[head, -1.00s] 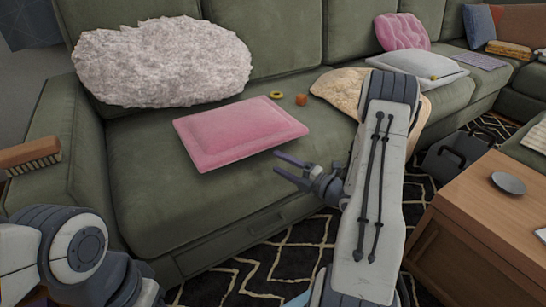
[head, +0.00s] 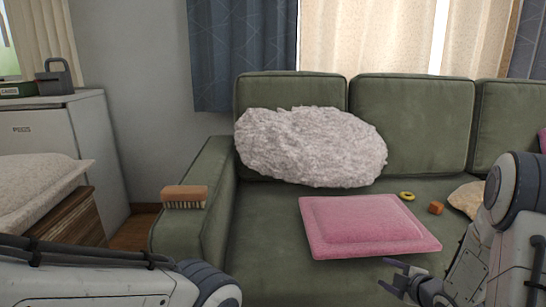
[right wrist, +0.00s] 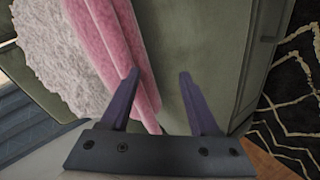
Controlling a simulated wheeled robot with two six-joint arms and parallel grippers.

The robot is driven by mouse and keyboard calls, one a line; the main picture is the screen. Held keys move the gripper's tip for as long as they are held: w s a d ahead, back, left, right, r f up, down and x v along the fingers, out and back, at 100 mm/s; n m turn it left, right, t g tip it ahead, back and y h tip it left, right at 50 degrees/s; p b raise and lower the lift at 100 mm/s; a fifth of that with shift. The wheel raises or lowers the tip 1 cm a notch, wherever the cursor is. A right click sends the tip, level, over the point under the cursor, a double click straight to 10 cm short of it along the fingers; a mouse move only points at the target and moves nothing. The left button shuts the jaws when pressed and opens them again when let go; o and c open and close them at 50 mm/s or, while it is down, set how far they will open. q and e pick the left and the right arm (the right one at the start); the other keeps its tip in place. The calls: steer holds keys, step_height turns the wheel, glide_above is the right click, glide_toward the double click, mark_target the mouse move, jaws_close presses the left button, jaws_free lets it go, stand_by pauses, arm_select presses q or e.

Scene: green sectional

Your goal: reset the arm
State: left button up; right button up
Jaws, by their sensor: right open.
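My right gripper (head: 405,278) is at the lower right of the head view, in front of the pink cushion (head: 365,228) on the green sofa (head: 285,245). In the right wrist view its two purple fingers (right wrist: 163,100) are apart with nothing held between them. The pink cushion also shows there (right wrist: 100,45), partly behind the left finger. My left arm comes in at the lower left of the head view. Its gripper is not seen.
A fluffy pale pillow (head: 310,147) leans on the sofa back. A brush (head: 184,198) lies on the armrest. A small yellow ring (head: 407,196) and an orange cube (head: 436,208) lie on the seat. A white cabinet (head: 75,140) stands at the left.

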steer(key=s+a+r+m+g+h, duration=0.1)
steer(key=s+a+r+m+g, duration=0.1)
steer(key=s+a+m+g, duration=0.45)
steer(key=s+a+r+m+g+h, duration=0.1)
steer(key=s+a+m+g, duration=0.2)
steer(key=s+a+m, duration=0.75)
steer(key=s+a+r+n+g+y+p, duration=0.1)
steer(key=s+a+r+n+p, duration=0.1)
steer(key=s+a+r+n, duration=0.4)
steer(key=s+a+r+n+g+p, duration=0.1)
steer(key=s+a+r+n+p, duration=0.3)
steer(key=s, duration=0.5)
step_height(320, 180, up, 38)
steer(key=m+p, duration=0.1)
steer(key=p, duration=3.5)
steer(key=shift+w+r+p, duration=0.2)
steer(key=shift+w+p, duration=0.1)
steer(key=shift+p, duration=0.1)
steer(key=shift+d, duration=0.1)
